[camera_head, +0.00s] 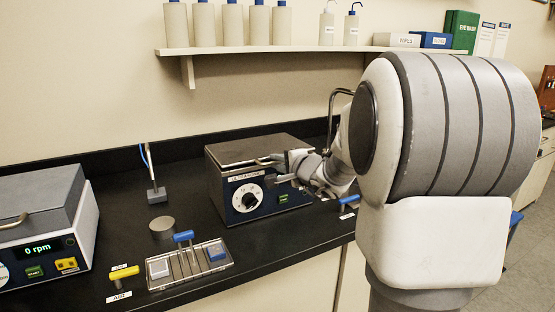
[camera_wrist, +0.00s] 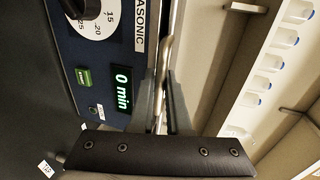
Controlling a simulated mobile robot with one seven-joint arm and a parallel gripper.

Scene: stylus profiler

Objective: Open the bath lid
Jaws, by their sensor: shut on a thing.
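The ultrasonic bath (camera_head: 262,203) is a dark blue box with a white dial, standing on the black bench in the head view. Its flat grey bath lid (camera_head: 250,149) lies level on top and looks closed. My gripper (camera_head: 276,171) reaches in from the right at the bath's upper front edge. In the wrist view my gripper (camera_wrist: 162,80) is shut on the slim lid handle (camera_wrist: 167,50), with a finger on each side of it. The bath's front panel (camera_wrist: 100,60) shows beside the fingers, with a "0 min" display (camera_wrist: 122,88). My arm hides the bath's right end.
A shelf (camera_head: 275,49) with several bottles runs above the bath. A grey machine (camera_head: 45,215) reading "0 rpm" stands at left. A metal tray (camera_head: 190,266), a yellow-handled valve (camera_head: 124,273) and a blue-handled valve (camera_head: 349,201) lie near the front edge.

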